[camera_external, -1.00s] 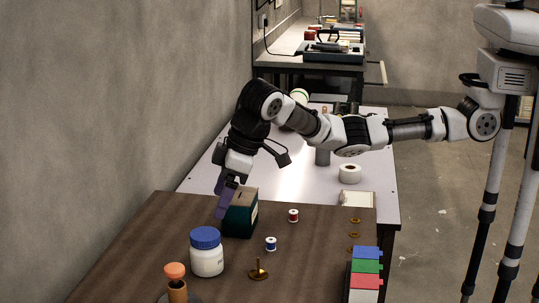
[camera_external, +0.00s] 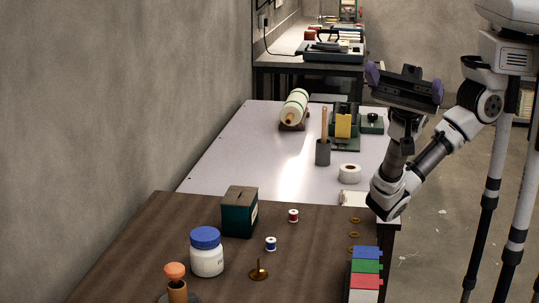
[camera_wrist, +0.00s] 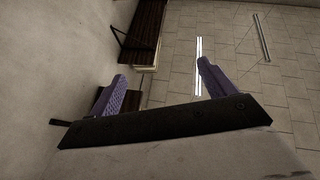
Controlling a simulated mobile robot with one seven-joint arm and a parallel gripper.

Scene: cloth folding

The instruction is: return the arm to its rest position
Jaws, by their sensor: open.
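My gripper (camera_external: 405,82) is raised at the upper right of the external view, with the arm folded back close to my body. Its two purple fingers stand wide apart with nothing between them. In the wrist view my gripper (camera_wrist: 160,80) also shows both purple fingers apart and empty, with a tilted view of the room beyond. My arm's elbow hangs low beside the right edge of the tables.
A brown table (camera_external: 140,240) in front holds a dark green box (camera_external: 238,215), a white jar (camera_external: 206,256) with a blue lid, spools and coloured blocks (camera_external: 366,268). A white table (camera_external: 230,160) behind holds a roll (camera_external: 295,105) and a tape roll (camera_external: 349,173).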

